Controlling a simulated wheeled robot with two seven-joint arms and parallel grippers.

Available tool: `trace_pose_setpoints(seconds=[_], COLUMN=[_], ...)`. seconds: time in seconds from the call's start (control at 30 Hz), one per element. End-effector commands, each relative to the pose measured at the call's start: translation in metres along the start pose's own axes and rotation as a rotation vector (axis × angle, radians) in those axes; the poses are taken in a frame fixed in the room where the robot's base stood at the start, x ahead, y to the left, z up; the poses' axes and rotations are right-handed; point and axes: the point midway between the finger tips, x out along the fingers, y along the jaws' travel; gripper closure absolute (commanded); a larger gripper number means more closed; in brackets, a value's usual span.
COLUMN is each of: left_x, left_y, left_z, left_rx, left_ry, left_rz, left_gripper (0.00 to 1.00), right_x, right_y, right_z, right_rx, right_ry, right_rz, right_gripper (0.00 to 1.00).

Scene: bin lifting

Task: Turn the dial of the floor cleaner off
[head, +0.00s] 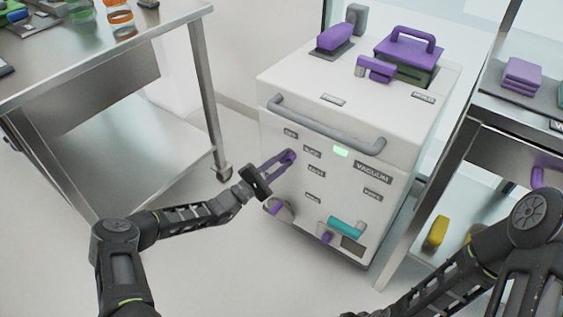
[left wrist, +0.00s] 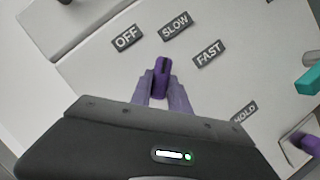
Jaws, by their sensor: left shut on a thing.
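The floor cleaner (head: 335,105) is a white box-shaped machine with a grey front handle, a green light and a VACUUM label. Its small purple dial (left wrist: 161,75) sits on the front face below the OFF label (left wrist: 126,38) and SLOW label (left wrist: 175,25), with the FAST label (left wrist: 208,53) to the right. The dial's ridge points up, roughly between OFF and SLOW. My left gripper (head: 288,157) has its purple fingers shut on the dial, one on each side; the left wrist view shows them too (left wrist: 163,92). My right gripper is out of view.
A steel table (head: 100,60) stands at the left. Shelving (head: 500,115) with purple folded cloths (head: 522,74) stands close at the right. A teal lever (head: 346,227) and other purple knobs are lower on the machine's front. The floor between table and machine is clear.

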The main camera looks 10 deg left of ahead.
Motion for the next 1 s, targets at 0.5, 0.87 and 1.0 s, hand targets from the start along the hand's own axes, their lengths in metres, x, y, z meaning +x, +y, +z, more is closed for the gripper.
trace_pose_setpoints(seconds=[0.5, 0.87, 1.0], left_x=[0.0, 0.001, 0.001], left_y=[-0.003, -0.004, -0.004], left_z=[0.001, 0.002, 0.003], left_rx=[-0.285, -0.582, -0.674], left_ry=[0.001, 0.001, 0.0], left_rz=[0.116, 0.24, 0.278], left_gripper=[1.0, 1.0, 1.0], right_x=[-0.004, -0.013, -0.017], right_y=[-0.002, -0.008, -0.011], right_z=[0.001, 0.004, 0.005], right_rx=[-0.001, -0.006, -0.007], right_ry=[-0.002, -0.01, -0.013], right_rz=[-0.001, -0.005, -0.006], right_gripper=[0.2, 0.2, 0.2])
